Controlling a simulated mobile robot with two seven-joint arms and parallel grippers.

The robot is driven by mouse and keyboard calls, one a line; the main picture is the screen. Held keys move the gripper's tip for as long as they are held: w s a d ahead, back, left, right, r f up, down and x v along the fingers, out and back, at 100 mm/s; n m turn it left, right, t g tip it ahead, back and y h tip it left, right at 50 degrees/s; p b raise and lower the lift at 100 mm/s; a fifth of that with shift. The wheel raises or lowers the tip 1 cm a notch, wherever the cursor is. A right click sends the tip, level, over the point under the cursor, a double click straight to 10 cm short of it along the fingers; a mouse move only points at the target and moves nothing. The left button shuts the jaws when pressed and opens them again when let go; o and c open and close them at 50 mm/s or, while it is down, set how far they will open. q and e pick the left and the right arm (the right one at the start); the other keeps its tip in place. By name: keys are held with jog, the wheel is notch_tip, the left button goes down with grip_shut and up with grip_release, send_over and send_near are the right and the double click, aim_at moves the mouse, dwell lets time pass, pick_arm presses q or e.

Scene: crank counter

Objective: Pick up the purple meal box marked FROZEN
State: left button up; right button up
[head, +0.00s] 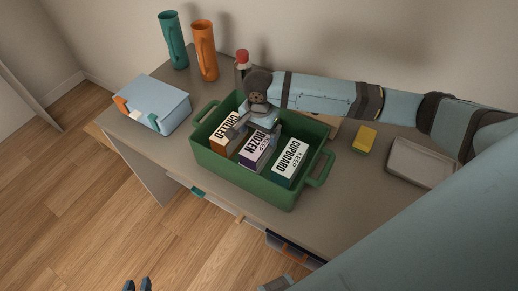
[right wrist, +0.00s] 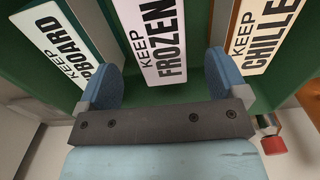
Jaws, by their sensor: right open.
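The purple meal box marked KEEP FROZEN (head: 257,149) stands in the middle of the green crate (head: 230,177), between the CHILLED box (head: 223,133) and the CUPBOARD box (head: 291,160). In the right wrist view its white FROZEN label (right wrist: 152,42) shows between my fingers. My right gripper (head: 252,128) reaches down into the crate over this box. It is open, and the right wrist view shows its blue fingers (right wrist: 163,78) on either side of the label; I cannot tell whether they touch the box. My left gripper (head: 137,285) is open and empty, low over the floor.
A light blue case (head: 158,104), a teal jug (head: 173,40) and an orange jug (head: 204,50) stand left on the counter. A red-capped bottle (head: 242,62) is behind the crate. A yellow sponge (head: 365,139) and a grey tray (head: 420,163) lie to the right.

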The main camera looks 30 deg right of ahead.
aim_at(259, 141)
jog(key=shift+f, duration=0.9)
jog(key=shift+s+a+f+p, duration=0.15)
jog(key=shift+f+p, duration=0.2)
jog(key=shift+f, duration=2.35)
jog(key=c, duration=1.2)
